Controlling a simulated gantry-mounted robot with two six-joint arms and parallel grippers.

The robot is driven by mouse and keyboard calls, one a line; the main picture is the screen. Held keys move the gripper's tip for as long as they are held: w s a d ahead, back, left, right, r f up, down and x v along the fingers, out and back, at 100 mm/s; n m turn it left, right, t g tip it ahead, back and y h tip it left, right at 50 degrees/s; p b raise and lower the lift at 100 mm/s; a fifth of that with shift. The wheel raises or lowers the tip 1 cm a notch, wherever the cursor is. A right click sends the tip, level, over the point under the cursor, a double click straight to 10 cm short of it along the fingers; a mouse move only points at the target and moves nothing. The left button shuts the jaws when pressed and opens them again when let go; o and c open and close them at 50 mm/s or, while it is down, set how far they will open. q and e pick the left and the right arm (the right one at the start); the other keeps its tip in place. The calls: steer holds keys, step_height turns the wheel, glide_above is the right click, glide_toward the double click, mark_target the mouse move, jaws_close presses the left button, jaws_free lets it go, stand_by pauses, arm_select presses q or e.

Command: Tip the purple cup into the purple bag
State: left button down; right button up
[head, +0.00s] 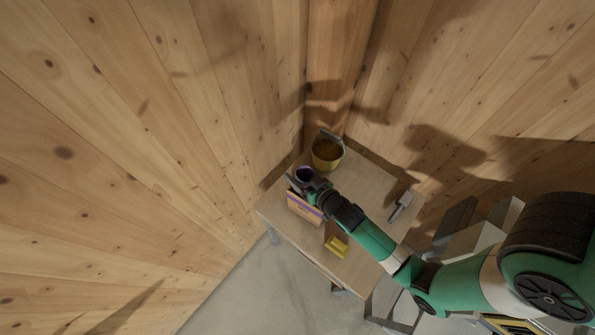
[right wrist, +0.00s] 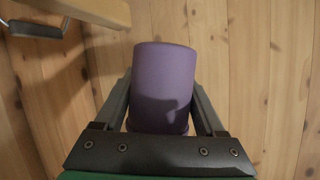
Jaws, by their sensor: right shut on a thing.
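The purple cup (right wrist: 163,85) is between the fingers of my right gripper (right wrist: 162,110) in the right wrist view, and the jaws are shut on it. In the head view the cup (head: 304,174) is near the far left of the table, with its dark opening showing. My right gripper (head: 303,184) holds it just above and behind the bag (head: 304,208). The bag is tan with a purple band and stands on the table; its opening is partly hidden by the gripper. I cannot tell what is in the cup. My left gripper is not in view.
A yellow bucket (head: 326,154) with brown contents stands at the back of the table (head: 362,207). A grey scoop-like tool (head: 401,204) lies at the right edge. A yellow object (head: 336,246) lies near the front edge. Wooden walls close in behind and left.

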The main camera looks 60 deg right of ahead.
steer(key=shift+d+f+n+h+b, duration=0.15)
steer(key=shift+f+n+h+b, duration=0.3)
steer(key=shift+b, duration=0.5)
steer(key=shift+s+d+r+n+g, duration=0.1)
steer(key=shift+s+r+n+g, duration=0.1)
steer(key=shift+n+g, duration=0.15)
steer(key=shift+r, duration=0.2)
steer(key=shift+r+p, duration=0.5)
steer(key=shift+r, duration=0.15)
steer(key=shift+f, duration=0.15)
